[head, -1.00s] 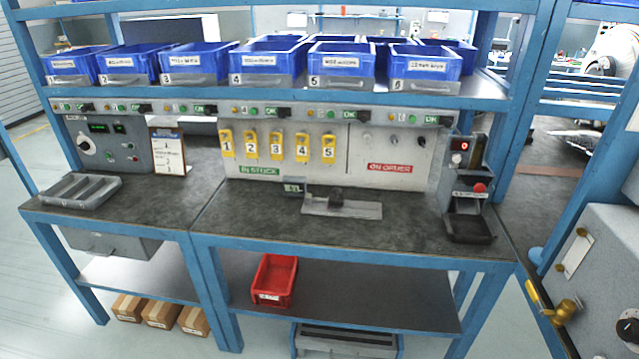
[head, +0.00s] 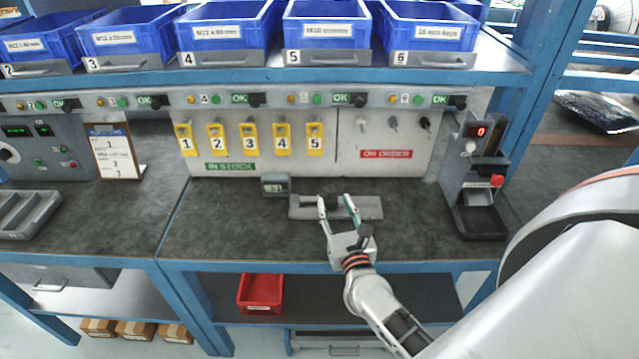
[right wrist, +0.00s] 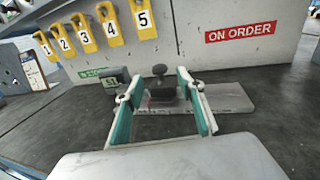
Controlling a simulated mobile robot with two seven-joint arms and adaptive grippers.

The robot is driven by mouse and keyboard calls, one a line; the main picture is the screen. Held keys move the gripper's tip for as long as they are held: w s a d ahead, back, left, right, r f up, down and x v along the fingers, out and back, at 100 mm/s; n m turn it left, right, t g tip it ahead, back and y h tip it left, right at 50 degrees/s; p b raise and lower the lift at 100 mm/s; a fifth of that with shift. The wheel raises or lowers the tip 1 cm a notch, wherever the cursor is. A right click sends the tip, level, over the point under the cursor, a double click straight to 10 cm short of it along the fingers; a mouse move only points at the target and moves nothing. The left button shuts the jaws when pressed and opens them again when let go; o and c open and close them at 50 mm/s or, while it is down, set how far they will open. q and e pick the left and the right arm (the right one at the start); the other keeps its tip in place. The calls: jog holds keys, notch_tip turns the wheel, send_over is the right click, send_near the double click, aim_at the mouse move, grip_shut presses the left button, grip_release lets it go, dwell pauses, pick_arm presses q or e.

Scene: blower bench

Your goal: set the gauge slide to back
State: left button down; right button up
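The gauge (head: 375,207) is a flat grey plate on the bench, with a small display box (head: 276,185) at its left end. In the right wrist view the gauge's slide (right wrist: 161,86), a dark block with a round knob, stands on the plate (right wrist: 228,98). My right gripper (head: 337,201) is open, its two fingers pointing at the gauge. In the right wrist view the slide appears between the open fingers (right wrist: 160,104), toward their far ends; I cannot tell whether either finger touches it. In the head view the fingers partly hide the slide. My left gripper is not in view.
A back panel with yellow numbered tags (head: 249,139) rises behind the gauge. A dispenser with a red button and black tray (head: 480,222) stands to the right. A paper card stand (head: 115,153) is at the left. The bench top (head: 225,225) left of the gauge is clear.

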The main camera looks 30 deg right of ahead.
aim_at(331, 194)
jog(key=x, duration=0.6)
jog(key=shift+w+d, duration=0.15)
jog(key=shift+w, duration=0.15)
